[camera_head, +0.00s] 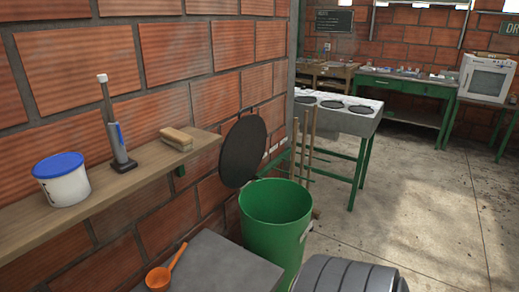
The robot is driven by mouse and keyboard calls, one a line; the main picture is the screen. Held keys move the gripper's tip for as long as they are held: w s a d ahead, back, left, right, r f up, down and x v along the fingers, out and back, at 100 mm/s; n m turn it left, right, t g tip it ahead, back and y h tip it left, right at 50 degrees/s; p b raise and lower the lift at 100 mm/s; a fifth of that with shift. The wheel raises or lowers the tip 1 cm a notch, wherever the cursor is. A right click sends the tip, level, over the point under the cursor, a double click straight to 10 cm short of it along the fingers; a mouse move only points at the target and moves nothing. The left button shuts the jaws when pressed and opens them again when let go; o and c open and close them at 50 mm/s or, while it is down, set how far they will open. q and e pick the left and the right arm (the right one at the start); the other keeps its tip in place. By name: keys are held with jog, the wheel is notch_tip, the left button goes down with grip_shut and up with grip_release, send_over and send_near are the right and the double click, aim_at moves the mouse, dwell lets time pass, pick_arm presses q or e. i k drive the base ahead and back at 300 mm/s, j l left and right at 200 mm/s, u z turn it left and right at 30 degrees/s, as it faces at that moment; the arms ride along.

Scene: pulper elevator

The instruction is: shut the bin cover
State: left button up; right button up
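The green bin (275,228) stands on the floor near the wall, and its round mouth is open. Its dark, round cover (244,152) is tilted up nearly on edge at the bin's back left, leaning towards the brick wall. The cover's lower edge is close to the bin's rim; I cannot tell exactly how they join. The inside of the bin shows plain green, and its bottom is hidden. Neither of my grippers is in view.
A wooden shelf (110,193) on the left wall holds a blue-lidded tub (62,182), a grey upright device (120,150) and a sponge (176,138). An orange scoop (160,278) lies on a grey surface (225,268). A ribbed dark object (345,276) is in front. Floor is clear at right.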

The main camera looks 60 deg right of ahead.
aim_at(243, 148)
jog(key=z, duration=1.9)
jog(key=i+l+u, duration=0.15)
jog(key=u, duration=0.3)
jog(key=i+l+u, duration=0.1)
jog(key=l+u, duration=0.15)
jog(key=u, duration=0.2)
jog(key=l+u, duration=0.2)
jog(key=u, duration=0.2)
jog(key=i+l, duration=0.05)
